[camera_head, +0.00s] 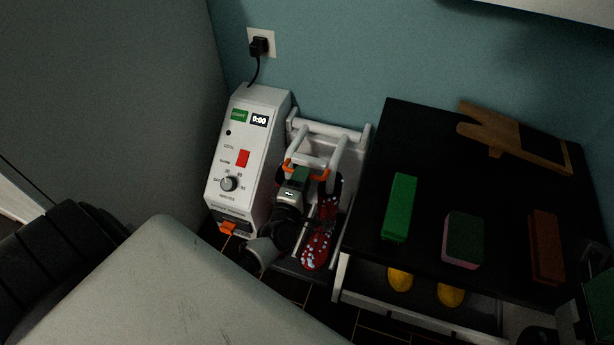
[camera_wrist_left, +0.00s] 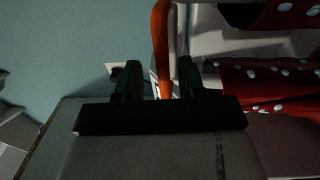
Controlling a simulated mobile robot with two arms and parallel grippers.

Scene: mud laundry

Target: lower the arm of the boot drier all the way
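The boot drier (camera_head: 250,150) is a white box with a knob, a red switch and a display reading 0:00. Its arm (camera_head: 335,150) is a white tube frame with an orange grip (camera_head: 292,170), standing up beside the box against the wall. My left gripper (camera_wrist_left: 158,78) is open at the orange grip. In the left wrist view the orange bar (camera_wrist_left: 161,45) runs between its two fingers, nearer the right finger, with a gap on the left. A red boot with white dots (camera_head: 317,245) is just right of my left gripper. My right gripper's fingers cannot be made out at the right edge.
A black-topped bench (camera_head: 420,150) stands to the right, with a green block (camera_head: 399,207), a green-and-pink sponge (camera_head: 463,240), a brown brush (camera_head: 545,245) and a wooden boot jack (camera_head: 500,140). Yellow items (camera_head: 451,295) lie beneath its top. A socket (camera_head: 261,43) is on the wall.

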